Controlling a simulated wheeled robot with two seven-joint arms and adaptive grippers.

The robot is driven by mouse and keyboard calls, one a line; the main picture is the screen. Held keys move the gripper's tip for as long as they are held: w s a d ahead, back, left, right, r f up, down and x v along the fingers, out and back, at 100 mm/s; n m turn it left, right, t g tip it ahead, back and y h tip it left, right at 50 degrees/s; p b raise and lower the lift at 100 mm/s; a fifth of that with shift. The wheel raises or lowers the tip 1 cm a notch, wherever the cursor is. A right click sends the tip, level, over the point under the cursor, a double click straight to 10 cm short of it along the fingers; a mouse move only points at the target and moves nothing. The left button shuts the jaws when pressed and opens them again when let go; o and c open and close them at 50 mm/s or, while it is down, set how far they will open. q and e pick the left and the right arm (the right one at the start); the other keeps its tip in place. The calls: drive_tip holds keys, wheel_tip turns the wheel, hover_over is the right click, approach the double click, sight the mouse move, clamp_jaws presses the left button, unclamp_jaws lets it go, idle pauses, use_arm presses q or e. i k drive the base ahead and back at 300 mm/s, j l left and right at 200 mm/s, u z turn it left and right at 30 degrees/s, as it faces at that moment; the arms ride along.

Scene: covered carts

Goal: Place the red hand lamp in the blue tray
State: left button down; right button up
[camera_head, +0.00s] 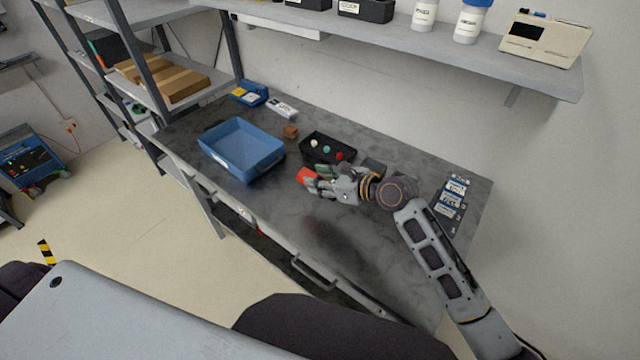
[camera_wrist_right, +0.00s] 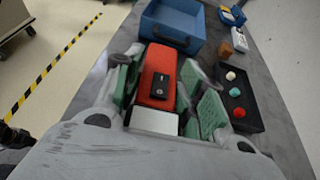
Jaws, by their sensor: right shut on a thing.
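The red hand lamp (camera_wrist_right: 158,82) is between the fingers of my right gripper (camera_wrist_right: 160,98), with its red body pointing toward the tray in the right wrist view. In the head view the lamp's red end (camera_head: 306,175) shows at the fingertips of my right gripper (camera_head: 318,182). The gripper is shut on it. The blue tray (camera_head: 262,164) stands on the dark worktop to the left of the gripper, and the lamp is apart from it. The tray also shows at the top of the right wrist view (camera_wrist_right: 172,42). My left gripper is not in view.
A black box (camera_head: 318,157) with coloured knobs stands just behind my right gripper. A small brown block (camera_head: 290,132) lies beside the tray. A blue-yellow device (camera_head: 250,93) sits at the back. Several labelled cards (camera_head: 450,198) lie at right. A shelf (camera_head: 480,62) overhangs the rear.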

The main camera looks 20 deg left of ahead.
sight(239, 143)
drive_tip(key=i+j+u, duration=0.1)
drive_tip(key=j+u, duration=0.15)
drive_tip(key=j, duration=0.15)
drive_tip(key=i+j+u, duration=0.1)
drive_tip(key=j+u, duration=0.15)
drive_tip(key=j, duration=0.15)
drive_tip(key=i+j+u, duration=0.15)
drive_tip(key=j+u, duration=0.15)
drive_tip(key=i+j+u, duration=0.25)
drive_tip(key=j, duration=0.15)
drive_tip(key=k, duration=0.05)
